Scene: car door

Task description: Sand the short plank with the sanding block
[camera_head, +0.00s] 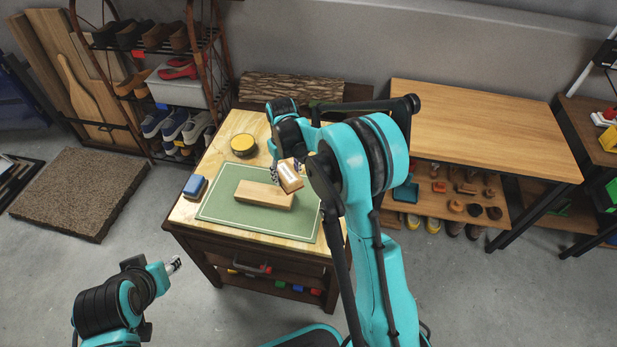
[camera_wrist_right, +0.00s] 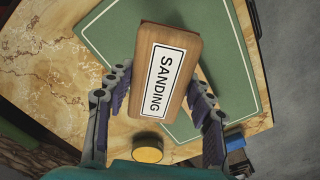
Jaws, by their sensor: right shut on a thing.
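The short plank (camera_head: 264,194) lies flat on the green mat (camera_head: 217,207) on the workbench. My right gripper (camera_head: 283,175) is shut on the sanding block (camera_head: 290,178), a wooden block with a white label. In the right wrist view the block (camera_wrist_right: 167,75) reads "SANDING" and sits between the two fingers of the gripper (camera_wrist_right: 160,105). In the head view the block appears at the plank's upper right end; whether it touches the plank I cannot tell. The plank is not clearly seen in the wrist view. My left gripper (camera_head: 174,265) is off the bench at lower left, holding nothing visible.
A blue-topped block (camera_head: 195,186) stands at the bench's left edge. A round yellow tin (camera_head: 243,145) is behind the mat. A shoe rack (camera_head: 200,85) stands at back left, and a bare wooden table (camera_head: 485,125) at right. Open floor lies in front of the bench.

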